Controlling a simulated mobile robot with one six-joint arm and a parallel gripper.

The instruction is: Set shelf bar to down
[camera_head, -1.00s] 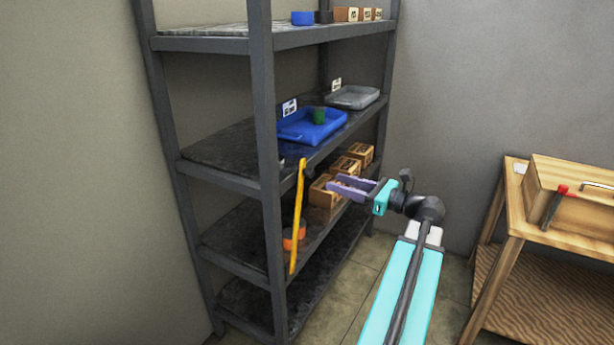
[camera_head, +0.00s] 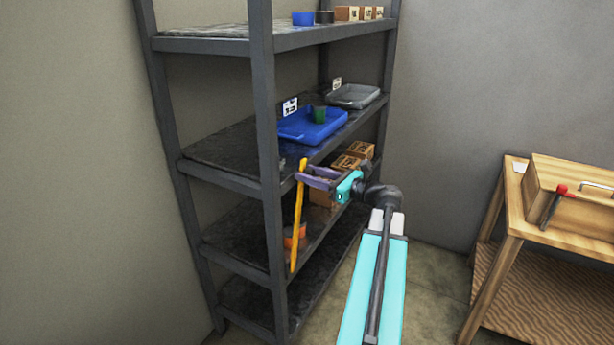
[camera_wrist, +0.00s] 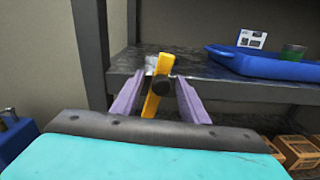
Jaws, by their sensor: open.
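The shelf bar (camera_head: 297,228) is a long yellow bar that hangs down, slightly slanted, at the front of the dark metal shelf (camera_head: 226,184). Its top sits at the edge of the middle board. My gripper (camera_head: 306,175) is at the upper part of the bar, with purple fingers apart. In the wrist view the bar's upper end (camera_wrist: 156,97), with a dark round knob (camera_wrist: 160,86), stands between the two open fingers (camera_wrist: 158,98). I cannot tell whether either finger touches the bar. The lower part of the bar is hidden in the wrist view.
A blue tray (camera_head: 300,130) with a green cup (camera_head: 319,114) and a grey tray (camera_head: 352,96) stand on the middle board. Cardboard boxes (camera_head: 345,163) and an orange roll (camera_head: 288,238) are on the board below. A wooden table (camera_head: 515,222) stands at the right.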

